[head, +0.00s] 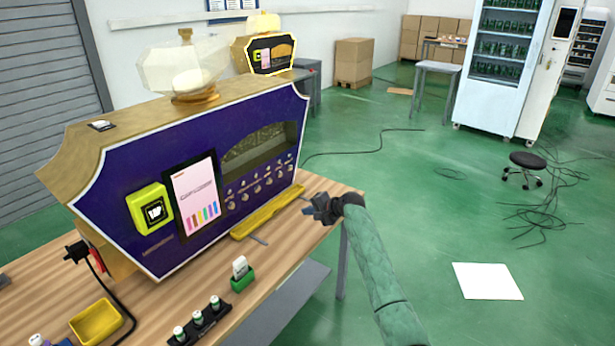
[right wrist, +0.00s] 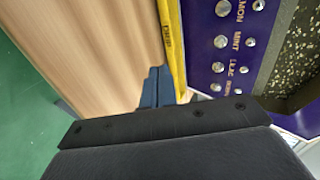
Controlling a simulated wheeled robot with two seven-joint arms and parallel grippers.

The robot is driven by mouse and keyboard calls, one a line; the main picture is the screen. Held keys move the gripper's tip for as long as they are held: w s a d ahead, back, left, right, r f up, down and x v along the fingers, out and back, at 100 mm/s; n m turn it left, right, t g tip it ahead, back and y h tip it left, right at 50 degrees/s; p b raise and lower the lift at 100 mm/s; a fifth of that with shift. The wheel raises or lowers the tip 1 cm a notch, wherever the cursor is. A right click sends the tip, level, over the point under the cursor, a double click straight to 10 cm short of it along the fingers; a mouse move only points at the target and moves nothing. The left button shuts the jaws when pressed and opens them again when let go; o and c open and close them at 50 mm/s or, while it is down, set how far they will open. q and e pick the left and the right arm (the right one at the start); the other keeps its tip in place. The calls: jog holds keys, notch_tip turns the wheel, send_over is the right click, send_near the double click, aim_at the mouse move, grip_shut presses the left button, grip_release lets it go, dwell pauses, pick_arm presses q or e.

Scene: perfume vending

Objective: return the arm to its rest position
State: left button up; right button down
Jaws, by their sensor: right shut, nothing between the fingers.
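My right arm reaches in from the lower right in the head view. Its gripper (head: 313,208) is over the right edge of the wooden table (head: 325,187), in front of the perfume machine. The fingers (right wrist: 156,88) are together and empty in the right wrist view, beside the yellow strip. The purple and gold perfume machine (head: 150,255) stands on the table with a screen and a row of round buttons. Its purple front also shows in the right wrist view (right wrist: 205,45). My left gripper is not in view.
A yellow strip (head: 268,212) lies along the machine's foot. A green holder (head: 243,279), a black rack with small bottles (head: 199,320) and a yellow tray (head: 96,322) are on the table. Right of the table is open green floor, with a stool (head: 527,160) and cables farther off.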

jog(key=shift+s+d+f+n+g+h, duration=0.1)
jog(key=shift+s+f+n+g+h, duration=0.35)
jog(key=shift+n, duration=0.65)
jog(key=s+d+r+n+h, duration=0.1)
jog(key=s+r+n, duration=0.15)
jog(key=r, duration=0.35)
jog(key=s+d+r+n+h, duration=0.1)
jog(key=s+r+n, duration=0.15)
jog(key=r, duration=0.45)
jog(key=s+d+r+n+t+h, duration=0.2)
jog(key=s+d+n+h, duration=0.15)
jog(key=s, duration=0.65)
jog(key=s+d+f+g, duration=0.2)
jog(key=s+f, duration=0.6)
jog(key=s, duration=1)
jog(key=s+d+f+m+g+h, duration=0.1)
jog(key=s+f, duration=0.8)
jog(key=s, duration=0.9)
jog(key=s+d+f+g, duration=0.3)
jog(key=s+f, duration=0.6)
jog(key=s, duration=0.8)
jog(key=shift+s+d+m+h, duration=0.35)
jog(key=shift+s+d+h, duration=0.05)
jog(key=shift+d, duration=0.7)
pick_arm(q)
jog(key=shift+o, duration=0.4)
